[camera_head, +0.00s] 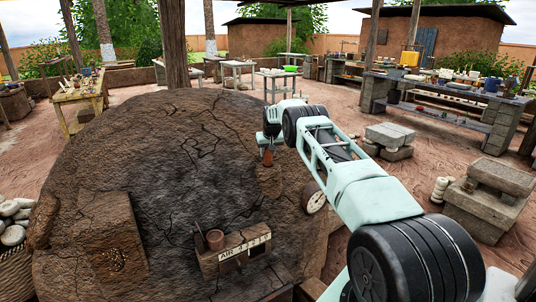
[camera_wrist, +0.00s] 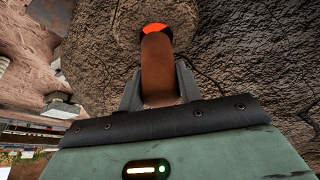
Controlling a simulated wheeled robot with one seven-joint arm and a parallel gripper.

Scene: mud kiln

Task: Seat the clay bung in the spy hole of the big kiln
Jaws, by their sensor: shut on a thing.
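The big kiln (camera_head: 130,160) is a cracked brown mud dome filling the left of the head view; its wall (camera_wrist: 240,50) also fills much of the wrist view. The clay bung (camera_wrist: 157,62) is a reddish-brown tapered plug; in the head view it (camera_head: 267,158) hangs below my wrist. My gripper (camera_wrist: 159,86) is shut on the bung, one finger on each side. The spy hole (camera_wrist: 155,29) glows orange just beyond the bung's far end, which overlaps its lower edge in the picture. I cannot tell whether they touch. The hole is not visible in the head view.
A round dial (camera_head: 315,197) is on the kiln's right side below my arm. Stone blocks (camera_head: 490,195) stand at right. Open ground lies behind the kiln.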

